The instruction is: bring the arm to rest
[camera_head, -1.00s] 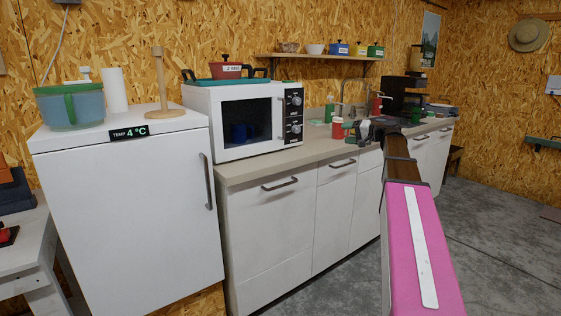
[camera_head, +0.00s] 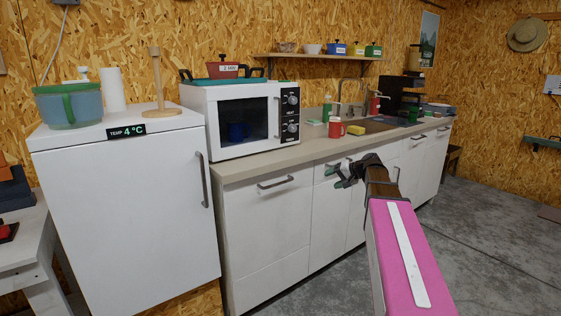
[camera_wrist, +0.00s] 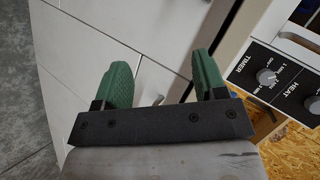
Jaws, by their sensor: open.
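My gripper (camera_head: 341,176) is at the end of my arm, in front of the white cabinet fronts below the counter edge in the head view. In the wrist view its two green fingers (camera_wrist: 160,82) stand wide apart with nothing between them. Behind the fingers are white cabinet panels (camera_wrist: 80,60), and the microwave's knob panel (camera_wrist: 290,85) shows at the right. The gripper appears clear of the counter; its exact gap to the cabinet fronts cannot be told.
The counter (camera_head: 240,168) carries a white microwave (camera_head: 214,128), a red mug (camera_head: 336,129), a yellow sponge (camera_head: 356,130) and a dark coffee machine (camera_head: 400,98). A white fridge (camera_head: 130,215) stands at left. The grey floor (camera_head: 495,240) at right is clear.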

